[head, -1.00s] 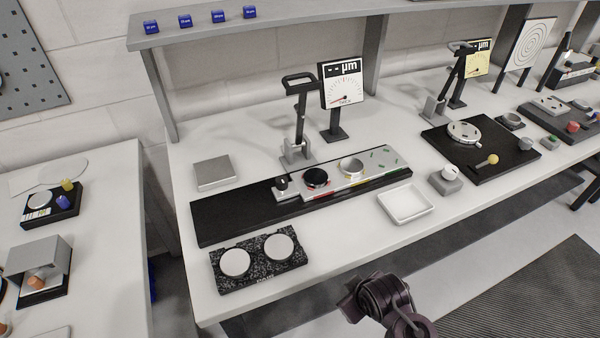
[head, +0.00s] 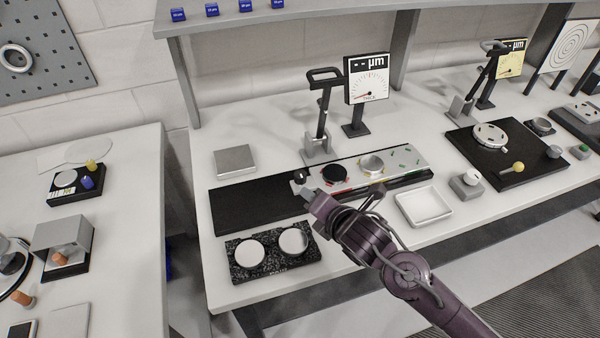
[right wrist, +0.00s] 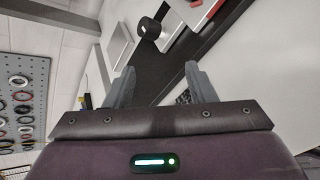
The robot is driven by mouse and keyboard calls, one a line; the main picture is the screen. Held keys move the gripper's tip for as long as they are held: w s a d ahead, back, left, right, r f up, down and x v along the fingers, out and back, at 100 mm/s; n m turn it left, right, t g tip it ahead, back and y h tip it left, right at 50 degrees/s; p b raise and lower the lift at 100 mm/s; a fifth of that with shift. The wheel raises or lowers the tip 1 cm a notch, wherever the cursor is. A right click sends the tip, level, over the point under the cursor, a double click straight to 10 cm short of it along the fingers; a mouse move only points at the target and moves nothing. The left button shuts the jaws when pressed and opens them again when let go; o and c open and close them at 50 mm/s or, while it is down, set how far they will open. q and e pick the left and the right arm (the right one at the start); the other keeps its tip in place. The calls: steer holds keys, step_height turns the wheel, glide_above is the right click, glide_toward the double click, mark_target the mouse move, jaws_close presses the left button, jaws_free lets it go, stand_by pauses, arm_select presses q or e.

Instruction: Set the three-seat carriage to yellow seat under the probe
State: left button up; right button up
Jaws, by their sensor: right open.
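The three-seat carriage (head: 353,180) lies on a black rail (head: 240,207), toward its right end. Its left seat, marked red, holds a black disc (head: 334,174). Its middle seat, marked yellow, holds a silver disc (head: 372,165). The right part shows green marks. A dark knob (head: 300,176) stands at the carriage's left end; it also shows in the right wrist view (right wrist: 149,28). The probe stand (head: 318,148) rises behind the red seat; its tip is hard to make out. My right gripper (right wrist: 160,76) is open and empty, close to the knob and apart from it. My left gripper is out of view.
A gauge (head: 367,80) showing dashes stands behind the rail. A speckled block with two pale discs (head: 233,274) lies in front of the rail, left of my right arm. A white tray (head: 424,207) lies to the right. A grey plate (head: 235,160) lies behind the rail.

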mark_target(301, 175)
steer(key=w+n, duration=0.1)
steer(key=n, duration=0.3)
steer(key=w+n+y, duration=0.1)
steer(key=w+n, duration=0.1)
steer(key=n, duration=0.2)
steer(key=w+n+y, duration=0.1)
steer(key=w+n, duration=0.1)
steer(key=n, duration=0.2)
steer(key=shift+w+a+t, duration=0.1)
steer(key=shift+w+t, duration=0.1)
steer(key=shift+t, duration=0.1)
steer(key=p+x, duration=0.1)
steer(key=x, duration=0.5)
steer(key=shift+w+a+p, duration=0.1)
steer(key=shift+p, duration=0.3)
steer(key=shift+w+a+f, duration=0.3)
steer(key=shift+w+a, duration=0.05)
steer(key=shift+w, duration=0.25)
